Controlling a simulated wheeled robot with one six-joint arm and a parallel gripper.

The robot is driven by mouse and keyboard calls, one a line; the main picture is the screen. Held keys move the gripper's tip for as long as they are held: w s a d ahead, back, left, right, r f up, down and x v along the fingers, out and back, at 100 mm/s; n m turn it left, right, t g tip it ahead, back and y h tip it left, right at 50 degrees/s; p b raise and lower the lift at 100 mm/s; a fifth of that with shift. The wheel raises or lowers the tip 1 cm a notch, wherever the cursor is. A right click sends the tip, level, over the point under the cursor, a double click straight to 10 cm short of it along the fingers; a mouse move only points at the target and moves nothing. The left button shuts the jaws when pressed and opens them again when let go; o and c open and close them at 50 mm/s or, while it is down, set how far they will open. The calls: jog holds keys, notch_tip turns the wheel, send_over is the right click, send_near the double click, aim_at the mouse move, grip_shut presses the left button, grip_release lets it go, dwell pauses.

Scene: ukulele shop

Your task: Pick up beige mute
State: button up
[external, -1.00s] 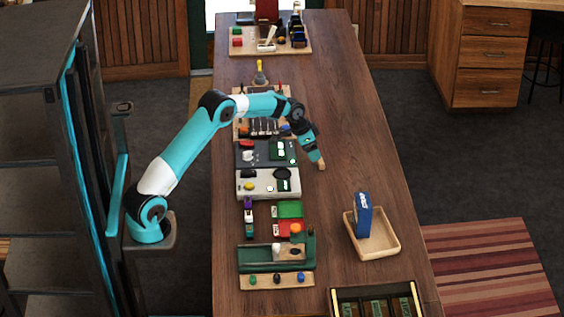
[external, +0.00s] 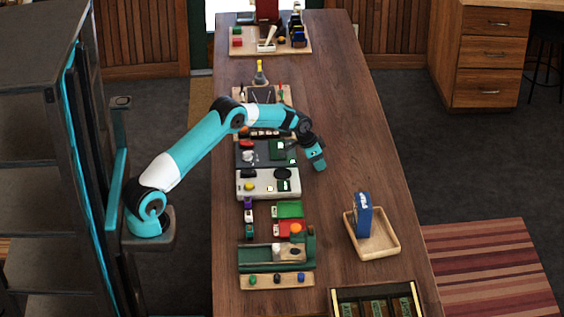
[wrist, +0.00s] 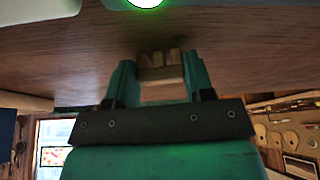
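The beige mute (wrist: 160,66), a small pale wooden block with prongs, shows in the wrist view on the brown table. It lies between the two green fingers of my gripper (wrist: 158,76). The fingers stand wide apart, one on each side of it, and I cannot tell whether they touch it. In the external view my gripper (external: 318,165) points down, low over the table, right of the grey boxes, and hides the mute.
A grey box (external: 254,192) and a dark box (external: 250,160) with small parts lie left of my gripper. A wooden tray (external: 383,247) with a blue item (external: 362,214) stands front right. The table (external: 350,120) right of my gripper is clear.

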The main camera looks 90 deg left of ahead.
jog(key=shift+c, duration=0.7)
